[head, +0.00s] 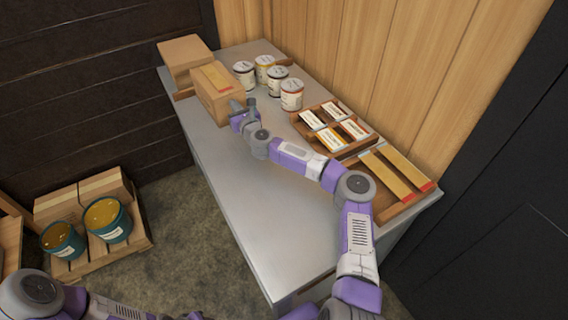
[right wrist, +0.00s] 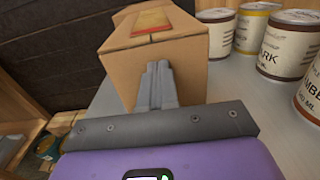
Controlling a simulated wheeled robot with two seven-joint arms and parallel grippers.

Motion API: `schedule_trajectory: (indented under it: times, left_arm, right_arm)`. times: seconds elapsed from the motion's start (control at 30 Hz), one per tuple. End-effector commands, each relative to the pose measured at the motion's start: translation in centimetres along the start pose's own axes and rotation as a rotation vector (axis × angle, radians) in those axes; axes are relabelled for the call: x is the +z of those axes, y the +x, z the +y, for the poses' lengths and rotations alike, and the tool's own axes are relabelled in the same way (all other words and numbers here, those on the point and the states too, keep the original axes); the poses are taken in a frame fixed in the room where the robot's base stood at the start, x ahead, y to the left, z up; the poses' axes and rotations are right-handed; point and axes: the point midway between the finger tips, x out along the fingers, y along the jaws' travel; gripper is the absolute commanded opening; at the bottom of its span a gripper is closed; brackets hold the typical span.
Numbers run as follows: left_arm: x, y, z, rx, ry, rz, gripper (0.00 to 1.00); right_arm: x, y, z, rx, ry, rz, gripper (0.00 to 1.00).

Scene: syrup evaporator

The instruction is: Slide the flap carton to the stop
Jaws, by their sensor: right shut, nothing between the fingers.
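A brown carton (head: 212,101) with a yellow label and red end stands toward the far left end of the metal table. It also shows in the right wrist view (right wrist: 192,52). My right gripper (head: 244,108) is shut and empty, with its fingertips (right wrist: 157,70) at the carton's near face; I cannot tell whether they touch. A second, plain carton (head: 185,56) stands just behind it. A low wooden strip (head: 184,94) shows on the table beside the cartons, partly hidden; it may be the stop. My left arm enters at the lower left, its gripper out of frame.
Several labelled cans (head: 291,95) stand along the wall, right of the carton. Wooden trays (head: 343,147) with cards and yellow strips follow. The metal tabletop (head: 240,190) is clear at front left.

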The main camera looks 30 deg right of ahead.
Motion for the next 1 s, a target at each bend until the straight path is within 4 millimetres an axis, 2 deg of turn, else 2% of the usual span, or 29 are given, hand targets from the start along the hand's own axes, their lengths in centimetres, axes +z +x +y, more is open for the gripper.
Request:
schedule_trajectory:
  times: [0.17,0.63,0.8,1.0]
  left_arm:
    - [0.0,-0.2,0.1,0.000,0.000,0.000,0.30]
    - [0.1,-1.2,0.4,0.000,0.000,0.000,0.30]
    - [0.1,-1.3,0.5,0.000,0.000,0.000,0.30]
    - [0.1,-1.8,0.7,0.000,0.000,0.000,0.30]
  right_arm:
    - [0.0,-1.0,0.0,0.002,0.000,0.000,0.00]
    - [0.1,-6.7,-0.1,0.001,0.001,0.000,0.00]
    - [0.1,-7.5,-0.1,0.000,0.000,-0.001,0.00]
    - [0.6,-7.7,-0.1,0.000,0.000,-0.001,0.00]
